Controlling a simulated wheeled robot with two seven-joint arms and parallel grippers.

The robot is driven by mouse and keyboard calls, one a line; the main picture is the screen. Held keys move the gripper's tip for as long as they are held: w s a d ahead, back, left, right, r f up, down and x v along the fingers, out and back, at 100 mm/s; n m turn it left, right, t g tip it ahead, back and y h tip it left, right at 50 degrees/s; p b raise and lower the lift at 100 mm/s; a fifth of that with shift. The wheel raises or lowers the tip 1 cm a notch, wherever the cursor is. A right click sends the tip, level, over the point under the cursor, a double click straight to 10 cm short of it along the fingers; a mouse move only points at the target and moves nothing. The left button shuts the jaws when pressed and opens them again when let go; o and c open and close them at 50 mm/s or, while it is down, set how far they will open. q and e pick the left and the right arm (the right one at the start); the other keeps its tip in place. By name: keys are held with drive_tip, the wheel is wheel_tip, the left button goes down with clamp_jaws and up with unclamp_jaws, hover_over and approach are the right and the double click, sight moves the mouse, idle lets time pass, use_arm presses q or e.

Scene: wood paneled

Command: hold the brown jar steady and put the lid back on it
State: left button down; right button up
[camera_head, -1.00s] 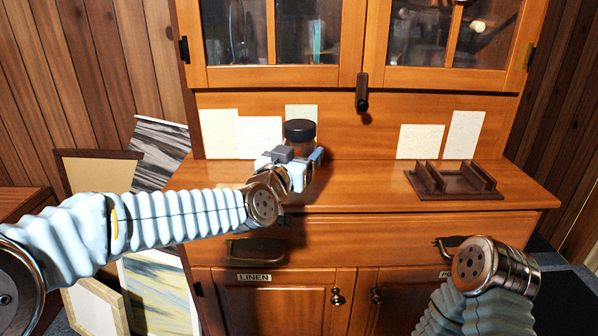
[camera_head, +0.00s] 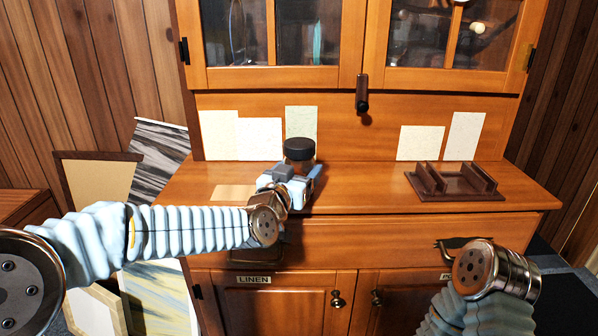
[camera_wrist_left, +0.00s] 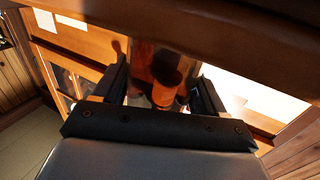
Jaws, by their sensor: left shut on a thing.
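The brown jar (camera_head: 300,167) is at the back of the cabinet counter, left of centre, with a wide black round top (camera_head: 299,149) that looks like its lid. Whether that lid is seated fully I cannot tell. My left gripper (camera_head: 291,178) reaches in from the left and is shut on the jar's body, hiding its lower part. In the left wrist view the brown, glassy jar (camera_wrist_left: 165,72) stands between the two dark fingers. My right arm shows only at the bottom right, and its gripper is out of view.
A dark brown wooden rack (camera_head: 453,182) sits on the right of the counter (camera_head: 365,190). A pale flat wooden piece (camera_head: 233,192) lies on the left. A dark handle (camera_head: 362,93) projects from the cabinet above. The counter's middle is clear.

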use_arm(q)
drive_tip(key=shift+c, duration=0.3)
unclamp_jaws()
drive_tip(key=shift+r+p, duration=0.15)
drive_tip(key=shift+p, duration=0.15)
drive_tip(key=b+v, duration=0.2)
drive_tip(key=v, duration=1)
